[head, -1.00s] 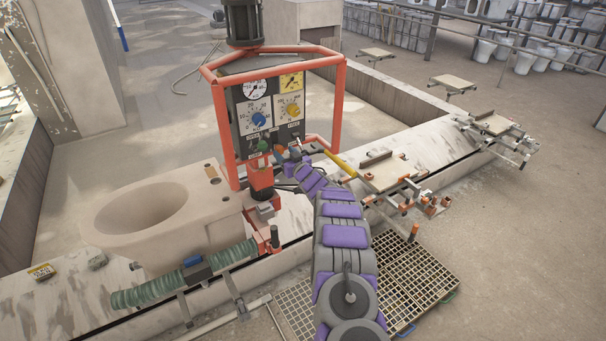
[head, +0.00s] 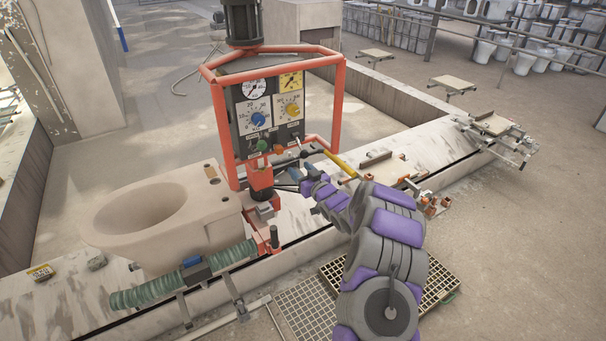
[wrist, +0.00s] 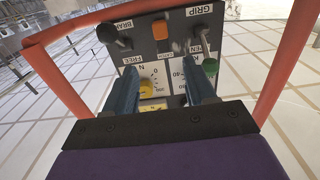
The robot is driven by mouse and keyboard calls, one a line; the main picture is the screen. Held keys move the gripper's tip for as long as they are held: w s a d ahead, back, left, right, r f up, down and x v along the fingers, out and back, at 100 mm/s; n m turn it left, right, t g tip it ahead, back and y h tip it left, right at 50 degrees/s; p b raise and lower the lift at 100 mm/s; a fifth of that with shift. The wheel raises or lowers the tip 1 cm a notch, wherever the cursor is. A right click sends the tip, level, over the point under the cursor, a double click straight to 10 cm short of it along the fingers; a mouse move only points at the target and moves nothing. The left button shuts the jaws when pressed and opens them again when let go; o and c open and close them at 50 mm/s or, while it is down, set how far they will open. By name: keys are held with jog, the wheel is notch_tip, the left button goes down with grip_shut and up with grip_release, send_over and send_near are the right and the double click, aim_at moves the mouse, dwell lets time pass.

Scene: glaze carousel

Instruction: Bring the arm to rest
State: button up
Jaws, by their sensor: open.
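My arm (head: 385,235) reaches from the bottom right of the head view toward the control panel (head: 272,115). My gripper (head: 303,176) is at the panel's lower right, a little away from it. Its two blue fingers show apart in the wrist view (wrist: 161,88), with nothing held between them. Beyond them the panel (wrist: 165,55) appears upside down, with an orange switch (wrist: 163,32), a green knob (wrist: 210,68) and a dark lever knob (wrist: 107,33). The fingers hide parts of the panel's dials.
An orange tube frame (head: 337,105) surrounds the panel. A pale toilet bowl casting (head: 165,215) and a green ribbed hose (head: 185,280) are at left. A yellow handle (head: 340,163) and a wooden-topped carrier (head: 390,165) are near my arm. Open floor (head: 520,250) lies at right.

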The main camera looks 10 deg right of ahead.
jog(key=shift+s+d, duration=0.2)
jog(key=shift+s, duration=0.35)
jog(key=shift+a, duration=0.1)
jog(key=s+a+m+g+h+b, duration=0.1)
jog(key=s+g+b, duration=0.3)
jog(key=s, duration=1.7)
jog(key=s+a+m+g+h+b, duration=0.1)
jog(key=s+g, duration=0.7)
jog(key=s, duration=1.3)
jog(key=s+a+f+m+g+h+b, duration=0.1)
jog(key=s+a+g+h+b, duration=0.2)
jog(key=s, duration=1.8)
jog(key=g+b, duration=0.3)
jog(key=g, duration=0.1)
jog(key=shift+a+m+h+b, duration=0.15)
jog(key=shift+m+h+b, duration=0.15)
